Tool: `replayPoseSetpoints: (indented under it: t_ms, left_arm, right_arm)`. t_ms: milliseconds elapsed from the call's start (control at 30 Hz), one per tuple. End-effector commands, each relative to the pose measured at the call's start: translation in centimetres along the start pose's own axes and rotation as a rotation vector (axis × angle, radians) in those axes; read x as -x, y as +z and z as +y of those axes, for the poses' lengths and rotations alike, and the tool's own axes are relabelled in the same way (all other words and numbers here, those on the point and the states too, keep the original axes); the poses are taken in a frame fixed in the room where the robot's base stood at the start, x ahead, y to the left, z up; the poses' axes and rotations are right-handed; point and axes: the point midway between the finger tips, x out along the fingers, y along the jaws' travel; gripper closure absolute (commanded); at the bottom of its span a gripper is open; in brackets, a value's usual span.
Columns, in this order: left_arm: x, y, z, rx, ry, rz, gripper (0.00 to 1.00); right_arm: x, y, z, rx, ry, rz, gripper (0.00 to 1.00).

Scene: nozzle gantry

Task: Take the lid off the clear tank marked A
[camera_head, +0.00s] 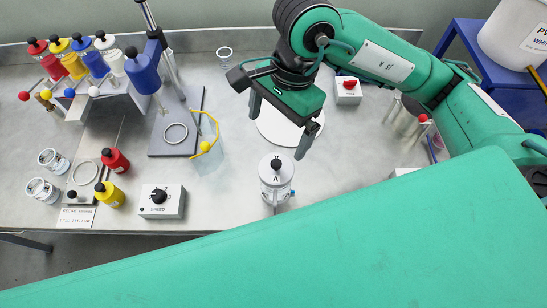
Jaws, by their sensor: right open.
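The clear tank marked A (275,194) stands upright on the bench near its front edge, with a small blue fitting on its right side. Its pale lid (266,168) is on top and has a black knob (276,162). My right gripper (281,129) is open and empty, above the bench and behind the tank in the picture. Its two fingers are spread and do not appear to touch the tank or lid. My left gripper is out of view.
A white round disc (285,132) lies partly under my right gripper. A speed control box (161,202) sits at front left. Coloured bottles (74,66) fill a rack at back left.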

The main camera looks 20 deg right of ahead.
Motion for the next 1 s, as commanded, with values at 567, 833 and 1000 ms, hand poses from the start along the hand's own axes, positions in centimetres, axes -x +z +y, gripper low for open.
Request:
replayPoseSetpoints:
  t_ms: [567,833,1000]
  left_arm:
    - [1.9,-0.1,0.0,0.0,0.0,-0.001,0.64]
    - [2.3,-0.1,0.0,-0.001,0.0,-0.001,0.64]
    - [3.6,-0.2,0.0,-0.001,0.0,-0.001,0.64]
  right_arm:
    - [-6.3,-2.4,-0.1,-0.007,-0.001,0.095,0.01]
    - [-8.1,-2.6,-0.1,-0.004,-0.004,0.095,0.01]
    - [-9.4,-2.7,0.2,-0.006,0.001,0.095,0.01]
